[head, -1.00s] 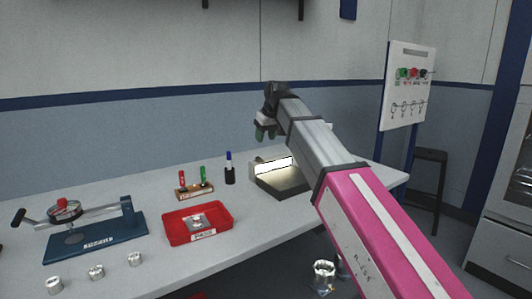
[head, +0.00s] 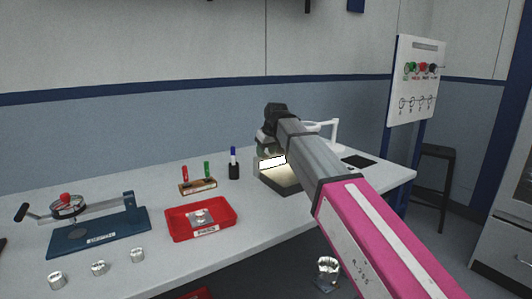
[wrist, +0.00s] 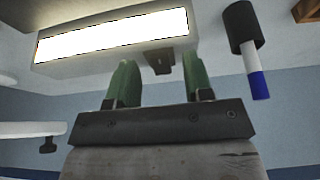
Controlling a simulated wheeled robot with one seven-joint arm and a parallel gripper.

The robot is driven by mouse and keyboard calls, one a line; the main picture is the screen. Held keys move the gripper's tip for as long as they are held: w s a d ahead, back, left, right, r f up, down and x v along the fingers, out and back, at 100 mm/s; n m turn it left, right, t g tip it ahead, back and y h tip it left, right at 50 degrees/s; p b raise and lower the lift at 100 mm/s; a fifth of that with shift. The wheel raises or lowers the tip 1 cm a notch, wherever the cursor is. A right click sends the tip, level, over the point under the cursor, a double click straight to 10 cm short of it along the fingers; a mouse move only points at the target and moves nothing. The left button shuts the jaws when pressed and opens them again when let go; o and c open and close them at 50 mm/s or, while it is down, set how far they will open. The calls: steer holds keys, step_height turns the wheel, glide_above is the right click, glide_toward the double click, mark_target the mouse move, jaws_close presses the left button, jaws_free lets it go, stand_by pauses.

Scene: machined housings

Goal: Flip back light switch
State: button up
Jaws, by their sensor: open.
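The back light is a pale box with a bright glowing panel (head: 272,163), standing on the bench behind a dark tray-like base. In the wrist view its lit panel (wrist: 112,32) fills the top left, and a small dark switch (wrist: 159,61) sticks out from the box's edge. My gripper (head: 270,148) is just above and behind the light in the head view. In the wrist view my gripper (wrist: 157,72) is open, with green fingers on either side of the switch. Whether a finger touches it I cannot tell. In the head view the switch is hidden.
A black holder with a blue-capped marker (head: 233,165) stands left of the light and close to my gripper in the wrist view (wrist: 243,40). A white-armed stand (head: 335,136) is to the right. A red tray (head: 228,222) lies in front left.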

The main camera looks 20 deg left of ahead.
steer(key=shift+f, duration=0.2)
jaws_close()
steer(key=shift+w+a+r+g+h, duration=0.2)
steer(key=shift+w+a+g+h, duration=0.25)
steer(key=shift+g+h, duration=1.15)
steer(key=shift+h, duration=0.3)
jaws_free()
steer(key=shift+s, duration=0.1)
